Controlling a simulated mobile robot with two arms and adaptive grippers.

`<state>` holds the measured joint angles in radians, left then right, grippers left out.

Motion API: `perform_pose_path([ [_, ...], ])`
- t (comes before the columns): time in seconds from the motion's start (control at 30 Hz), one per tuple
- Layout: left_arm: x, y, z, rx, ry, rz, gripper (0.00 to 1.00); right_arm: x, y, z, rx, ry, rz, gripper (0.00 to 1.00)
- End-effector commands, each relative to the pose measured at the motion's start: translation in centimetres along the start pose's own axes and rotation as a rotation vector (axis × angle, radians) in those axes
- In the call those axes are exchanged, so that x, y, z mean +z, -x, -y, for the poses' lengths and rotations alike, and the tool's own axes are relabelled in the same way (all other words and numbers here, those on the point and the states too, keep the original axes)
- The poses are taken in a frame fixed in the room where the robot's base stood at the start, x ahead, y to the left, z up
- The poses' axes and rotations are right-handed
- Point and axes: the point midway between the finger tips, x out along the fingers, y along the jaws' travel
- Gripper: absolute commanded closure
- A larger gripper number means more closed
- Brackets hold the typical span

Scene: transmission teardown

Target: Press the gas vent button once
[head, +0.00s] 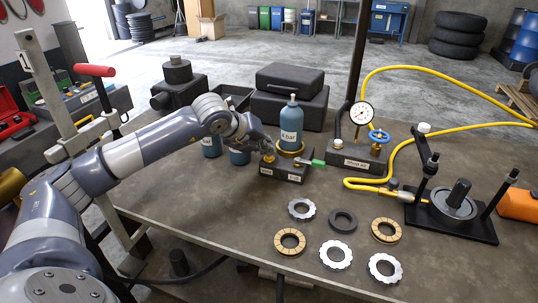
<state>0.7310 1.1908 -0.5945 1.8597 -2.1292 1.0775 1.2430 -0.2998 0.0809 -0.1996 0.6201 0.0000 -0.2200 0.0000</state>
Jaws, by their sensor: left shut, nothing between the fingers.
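A small dark station block (284,172) stands near the middle of the table and holds an upright teal gas bottle (291,125) labelled "4 bar" in a brass collar. A green-handled valve (315,163) sticks out to its right. A small brass fitting (268,158) shows on the left of the block; I cannot tell whether it is the vent button. My left gripper (264,148) is shut and empty, just above this fitting and left of the bottle. I cannot tell whether it touches the fitting. My right gripper is out of view.
More teal bottles (211,147) stand behind my left arm. A gauge block (357,157) with a blue knob and a yellow hose (400,70) is to the right. Several rings (290,242) lie at the front. A black press fixture (452,215) stands at right.

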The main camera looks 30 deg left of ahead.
Motion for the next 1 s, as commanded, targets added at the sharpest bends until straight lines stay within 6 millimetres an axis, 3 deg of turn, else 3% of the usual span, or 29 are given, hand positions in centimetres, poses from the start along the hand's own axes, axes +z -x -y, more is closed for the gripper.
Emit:
perform_pose_path([
  [1.0, 1.3, 1.7, 1.3, -0.001, 0.0, 0.0, 1.0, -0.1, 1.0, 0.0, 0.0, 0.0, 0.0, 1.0],
])
